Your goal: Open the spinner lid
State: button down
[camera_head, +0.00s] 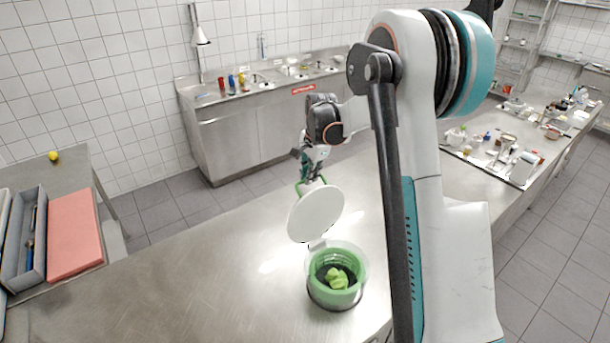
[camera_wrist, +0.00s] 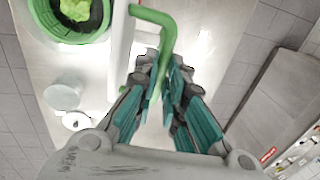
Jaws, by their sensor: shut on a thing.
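The spinner (camera_head: 318,284) stands on the steel table, with a green basket inside a clear bowl and leafy green pieces (camera_head: 338,278) in it. Its white round lid (camera_head: 316,213) stands steeply tilted up at the far edge of the bowl, leaving the top uncovered. A bent green handle (camera_wrist: 165,28) sticks out from the lid. My gripper (camera_head: 310,180) is behind the lid, shut on this handle. In the wrist view my gripper (camera_wrist: 160,85) has its fingers around the handle's end; the lid (camera_wrist: 120,45) shows edge-on, and the green basket (camera_wrist: 82,36) is at upper left.
The steel table (camera_head: 190,285) is clear around the spinner. A red board (camera_head: 74,232) and a grey tray (camera_head: 25,240) with utensils are at left. A sink counter (camera_head: 240,135) stands behind; a counter at right holds many small items.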

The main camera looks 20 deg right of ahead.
jog(key=s, duration=0.1)
jog(key=s+t+b, duration=0.1)
jog(key=s, duration=0.1)
jog(key=s+t+b, duration=0.1)
jog(key=s, duration=0.1)
jog(key=shift+s+d+r, duration=0.1)
jog(key=shift+d+r, duration=0.1)
jog(key=shift+d, duration=0.2)
jog(key=c, duration=1.7)
grip_release()
jog(key=shift+o, duration=0.2)
jog(key=v, duration=1.2)
jog(key=shift+s+d, duration=0.1)
